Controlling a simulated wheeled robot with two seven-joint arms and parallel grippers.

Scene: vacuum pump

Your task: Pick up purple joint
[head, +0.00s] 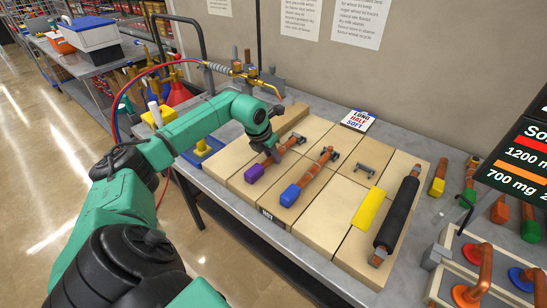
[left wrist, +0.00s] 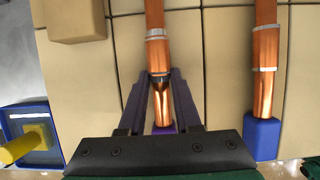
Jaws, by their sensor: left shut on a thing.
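The purple joint is a copper pipe piece with a purple end (head: 254,173), lying on the wooden blocks on the left side of the table. My left gripper (head: 270,150) is over it and shut on its copper body. In the left wrist view, the two dark fingers (left wrist: 160,82) close around the copper pipe (left wrist: 155,55) from both sides, and the purple end is mostly hidden behind the gripper body. I cannot tell whether the joint is lifted off the block. My right gripper does not show.
A similar copper joint with a blue end (head: 290,195) lies just right. A yellow block (head: 369,208) and black pipe (head: 398,215) lie farther right. A blue tray (head: 203,150) sits left, and a brass torch (head: 240,72) stands behind.

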